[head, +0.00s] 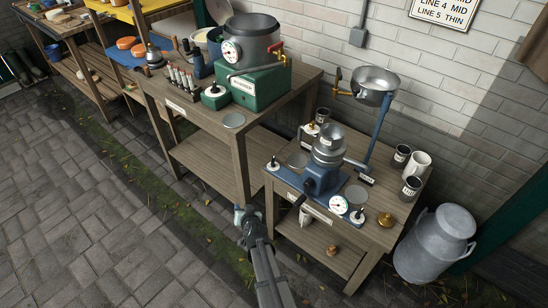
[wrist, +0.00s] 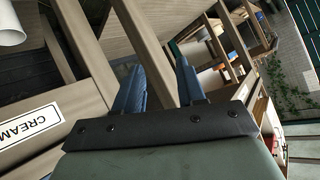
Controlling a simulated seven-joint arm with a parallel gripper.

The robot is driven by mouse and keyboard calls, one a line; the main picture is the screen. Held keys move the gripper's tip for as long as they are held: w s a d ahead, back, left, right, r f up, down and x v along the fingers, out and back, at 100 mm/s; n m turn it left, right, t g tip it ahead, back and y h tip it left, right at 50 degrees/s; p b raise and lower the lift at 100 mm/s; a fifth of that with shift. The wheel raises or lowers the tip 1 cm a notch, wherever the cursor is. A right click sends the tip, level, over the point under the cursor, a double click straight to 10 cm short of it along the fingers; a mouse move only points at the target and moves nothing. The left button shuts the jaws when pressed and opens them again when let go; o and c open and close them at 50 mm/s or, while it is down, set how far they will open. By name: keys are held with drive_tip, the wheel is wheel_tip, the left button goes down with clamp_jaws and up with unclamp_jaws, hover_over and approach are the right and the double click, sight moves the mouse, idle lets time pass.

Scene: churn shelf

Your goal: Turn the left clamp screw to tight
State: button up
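A blue-based separator (head: 322,178) with a metal bowl stands on the low wooden table. A small knob on a pale disc (head: 272,164), at the left end of its blue base, may be the left clamp screw. A similar knob (head: 357,215) is at the right end. Their settings are too small to read. My gripper (head: 241,213) is in front of the table's left side, lower than the tabletop and apart from both knobs. In the wrist view my gripper (wrist: 158,85) has its two blue fingers apart, with nothing between them. Neither knob can be made out there.
The low table (head: 400,222) has a dial (head: 339,205), several cups and a brass weight (head: 386,219). A taller table (head: 205,120) with a green machine (head: 262,88) stands left. A milk churn (head: 436,243) stands right. A CREAM label (wrist: 30,123) shows close by. The paved floor is open.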

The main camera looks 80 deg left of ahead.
drive_tip(key=w+a+r+m+t+y, duration=0.2)
drive_tip(key=w+a+r+t+y, duration=0.2)
drive_tip(key=w+a+r, duration=0.1)
drive_tip(key=t+y, duration=0.2)
drive_tip(key=t, duration=0.2)
approach(273, 163)
drive_tip(key=x, duration=1.3)
drive_tip(key=shift+a, duration=0.35)
drive_tip(key=shift+c, duration=0.4)
clamp_jaws()
